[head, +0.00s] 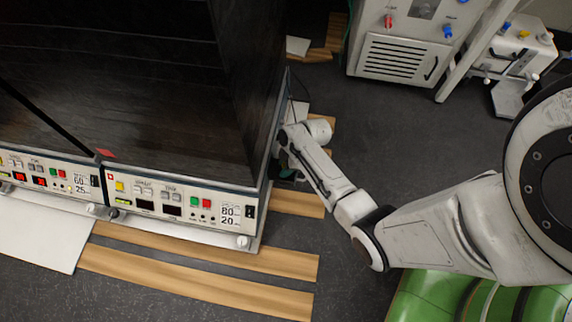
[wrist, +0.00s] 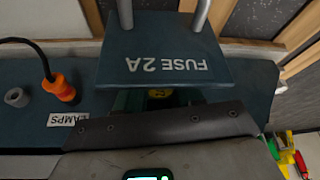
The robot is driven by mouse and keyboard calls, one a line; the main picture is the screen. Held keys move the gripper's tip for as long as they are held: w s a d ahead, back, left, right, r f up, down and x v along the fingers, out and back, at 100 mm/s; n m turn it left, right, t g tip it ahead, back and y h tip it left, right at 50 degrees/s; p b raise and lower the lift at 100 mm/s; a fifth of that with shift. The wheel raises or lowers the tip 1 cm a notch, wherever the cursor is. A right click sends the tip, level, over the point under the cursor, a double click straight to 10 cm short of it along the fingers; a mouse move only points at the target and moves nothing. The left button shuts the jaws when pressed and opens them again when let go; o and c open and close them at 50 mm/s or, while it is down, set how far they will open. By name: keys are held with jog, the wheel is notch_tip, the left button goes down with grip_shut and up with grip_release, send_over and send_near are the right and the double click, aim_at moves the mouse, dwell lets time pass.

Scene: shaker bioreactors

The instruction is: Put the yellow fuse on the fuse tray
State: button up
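In the wrist view a dark teal plate marked "FUSE 2A" (wrist: 165,45), its lettering upside down, lies just beyond my gripper, with two metal posts at its far edge. I take it as the fuse tray. In the head view my gripper is mostly hidden behind the shaker cabinet's right side.
An orange plug (wrist: 62,88) with a black cable, a grey ring (wrist: 17,97) and a "LAMPS" label (wrist: 70,119) are left of the plate. Yellow, green and red parts (wrist: 290,155) show at lower right. The dark shaker cabinet (head: 120,80) stands left of my arm; floor lies open beyond.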

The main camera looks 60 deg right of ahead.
jog(key=shift+c, duration=0.3)
grip_shut()
jog(key=shift+r, duration=0.25)
jog(key=shift+r+p, duration=0.3)
jog(key=shift+p, duration=0.3)
jog(key=shift+r+p, duration=0.95)
jog(key=shift+p, duration=0.1)
jog(key=shift+r+p, duration=1.35)
